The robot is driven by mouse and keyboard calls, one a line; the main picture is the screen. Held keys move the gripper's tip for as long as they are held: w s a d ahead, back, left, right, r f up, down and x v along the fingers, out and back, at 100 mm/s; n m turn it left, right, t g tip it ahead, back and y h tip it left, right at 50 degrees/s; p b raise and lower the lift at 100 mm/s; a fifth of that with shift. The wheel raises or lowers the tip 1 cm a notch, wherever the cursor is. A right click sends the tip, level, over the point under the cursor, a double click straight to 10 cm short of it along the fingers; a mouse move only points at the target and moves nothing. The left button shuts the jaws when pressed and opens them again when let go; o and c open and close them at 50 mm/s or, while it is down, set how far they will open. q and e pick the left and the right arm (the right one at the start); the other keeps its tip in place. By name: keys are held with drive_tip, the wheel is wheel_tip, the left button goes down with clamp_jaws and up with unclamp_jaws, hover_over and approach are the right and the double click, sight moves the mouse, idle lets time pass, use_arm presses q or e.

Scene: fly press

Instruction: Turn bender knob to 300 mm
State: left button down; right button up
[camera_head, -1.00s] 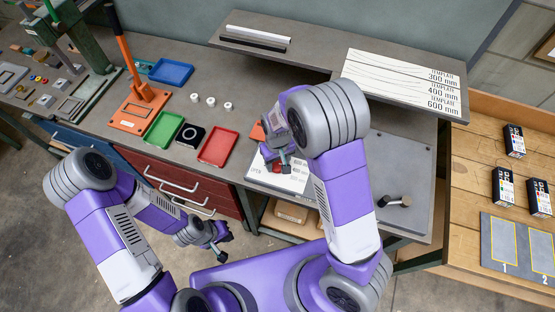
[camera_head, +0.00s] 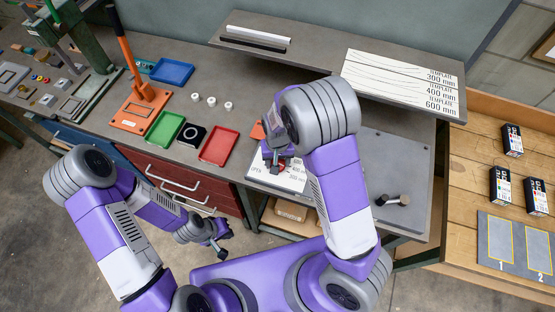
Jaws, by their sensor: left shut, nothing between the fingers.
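The bender's white dial plate (camera_head: 288,181) lies on the bench right of centre, with OPEN, 400 mm and 300 mm marks partly readable. My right gripper (camera_head: 277,165) is over the plate's far part, and a little red shows at its fingers. The knob is mostly hidden by this gripper, so its setting cannot be read, nor whether the fingers grip it. My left gripper (camera_head: 221,249) is shut and empty, low in front of the bench, away from the plate.
A red tray (camera_head: 219,145), a green tray (camera_head: 164,129) and an orange lever press (camera_head: 137,106) stand left of the plate. A grey metal plate with a short handle (camera_head: 394,200) lies to the right. A raised shelf holds template boards (camera_head: 400,78).

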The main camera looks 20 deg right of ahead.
drive_tip(key=o, duration=1)
drive_tip(key=shift+o, duration=0.2)
drive_tip(key=shift+r, duration=0.15)
wheel_tip(320, 180, up, 7)
drive_tip(key=shift+r+p, duration=0.2)
drive_tip(key=shift+p, duration=0.2)
